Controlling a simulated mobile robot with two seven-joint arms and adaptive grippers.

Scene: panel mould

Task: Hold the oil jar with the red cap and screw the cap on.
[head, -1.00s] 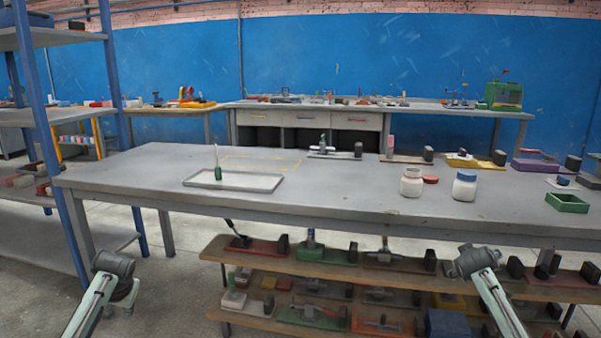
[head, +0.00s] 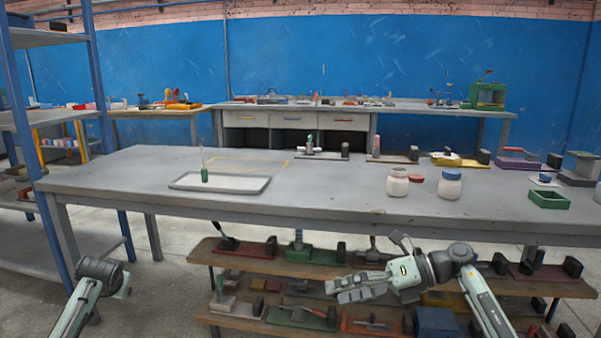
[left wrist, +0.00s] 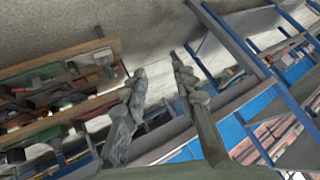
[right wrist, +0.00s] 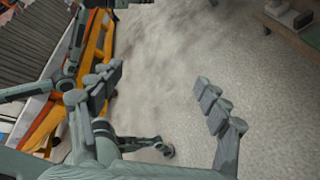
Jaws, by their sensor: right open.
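The oil jar (head: 397,183), pale with a white neck and no cap on it, stands upright on the grey worktable. The red cap (head: 416,178) lies on the table just right of it, slightly behind. My right gripper (head: 345,288) is in front of the table and below its top, left of and below the jar. It is open and empty, with its fingers apart in the right wrist view (right wrist: 158,80). My left gripper (left wrist: 157,68) is open and empty in the left wrist view. It is out of the head view, where only my left arm shows.
A similar jar with a blue cap (head: 450,184) stands right of the oil jar. A green tray (head: 548,199) is farther right. A grey tray (head: 230,182) holds a green bottle (head: 204,172) at left. The table's front edge (head: 300,213) lies above my right gripper; low shelves stand below.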

